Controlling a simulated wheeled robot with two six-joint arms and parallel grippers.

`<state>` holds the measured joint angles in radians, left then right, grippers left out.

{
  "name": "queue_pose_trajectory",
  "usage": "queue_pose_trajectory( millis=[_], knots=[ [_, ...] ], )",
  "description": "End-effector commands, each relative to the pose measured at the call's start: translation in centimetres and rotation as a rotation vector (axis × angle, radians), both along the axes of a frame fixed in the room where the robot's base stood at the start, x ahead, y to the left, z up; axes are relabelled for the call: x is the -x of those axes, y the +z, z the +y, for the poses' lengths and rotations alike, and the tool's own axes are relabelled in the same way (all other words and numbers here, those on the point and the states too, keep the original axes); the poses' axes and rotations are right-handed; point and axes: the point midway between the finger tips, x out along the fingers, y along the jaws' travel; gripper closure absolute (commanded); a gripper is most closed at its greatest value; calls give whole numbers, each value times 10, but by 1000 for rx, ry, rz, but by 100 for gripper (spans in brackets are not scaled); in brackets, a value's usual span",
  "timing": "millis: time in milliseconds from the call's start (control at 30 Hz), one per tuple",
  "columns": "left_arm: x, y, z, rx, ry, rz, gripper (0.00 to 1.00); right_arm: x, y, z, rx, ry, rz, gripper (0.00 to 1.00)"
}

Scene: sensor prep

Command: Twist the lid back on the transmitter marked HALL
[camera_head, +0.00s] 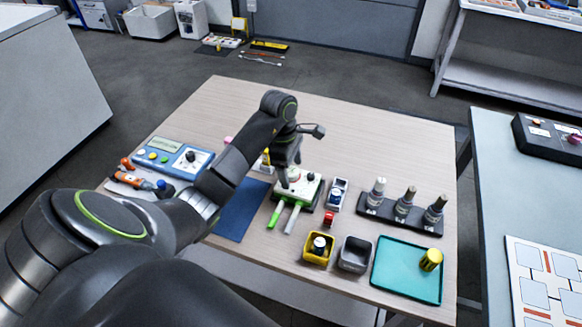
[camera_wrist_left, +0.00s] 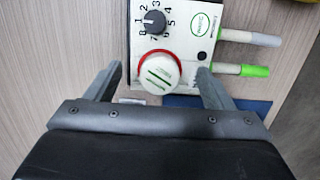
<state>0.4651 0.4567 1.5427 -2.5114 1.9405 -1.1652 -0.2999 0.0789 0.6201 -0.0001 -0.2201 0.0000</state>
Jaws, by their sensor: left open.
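Three grey-and-white transmitter-like cylinders stand upright in a dark rack (camera_head: 398,217) on the right half of the table; no HALL marking is readable. A gold cylinder, possibly a lid (camera_head: 431,260), rests on a teal tray (camera_head: 400,278) at the front right. My left gripper (camera_head: 291,172) is over a white instrument box (camera_head: 302,183) in mid-table. In the left wrist view its open fingers (camera_wrist_left: 157,82) are either side of a white round cap with a red ring (camera_wrist_left: 158,72); contact cannot be told. My right gripper is not in view.
The instrument box has a numbered dial (camera_wrist_left: 154,21) and green (camera_head: 275,216) and grey probes. A blue mat (camera_head: 238,213) and blue device (camera_head: 172,157) lie left.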

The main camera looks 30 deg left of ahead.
Motion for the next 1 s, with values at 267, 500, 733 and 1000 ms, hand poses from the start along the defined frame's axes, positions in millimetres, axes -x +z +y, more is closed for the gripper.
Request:
queue_pose_trajectory(
  millis=[267, 500, 733, 1000],
  knots=[
    [0, 6, 0, 0, 0, -1, 24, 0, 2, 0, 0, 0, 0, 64],
    [0, 11, 0, 0, 0, -1, 24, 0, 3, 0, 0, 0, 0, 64],
    [0, 16, 0, 0, 0, -1, 24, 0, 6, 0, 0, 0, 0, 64],
    [0, 35, 0, -1, -1, -2, 24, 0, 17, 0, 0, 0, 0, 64]
  ],
)
